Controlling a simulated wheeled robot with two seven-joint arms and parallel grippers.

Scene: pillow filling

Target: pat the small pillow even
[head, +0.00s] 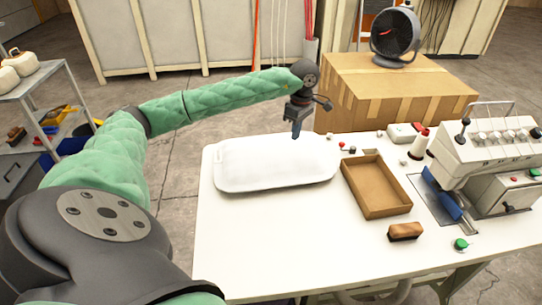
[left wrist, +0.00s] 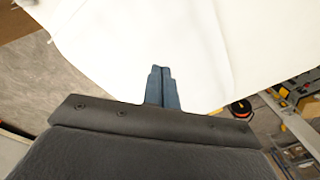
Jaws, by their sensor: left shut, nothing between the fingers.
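The small white pillow (head: 275,163) lies flat on the white table (head: 285,235), near its far left part. My left gripper (head: 296,134) is above the pillow's far edge, pointing down, with its fingers shut and empty. In the left wrist view the shut blue fingers (left wrist: 162,72) show in front of the white pillow (left wrist: 150,45), which fills the upper part. I cannot tell whether the fingertips touch the pillow. My right gripper is not in view.
A brown tray (head: 408,203) stands right of the pillow, with a brush (head: 405,231) in front of it. A sewing machine (head: 490,155) stands at the right. A cardboard box (head: 390,92) with a black fan (head: 397,37) is behind the table. The table's front left is clear.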

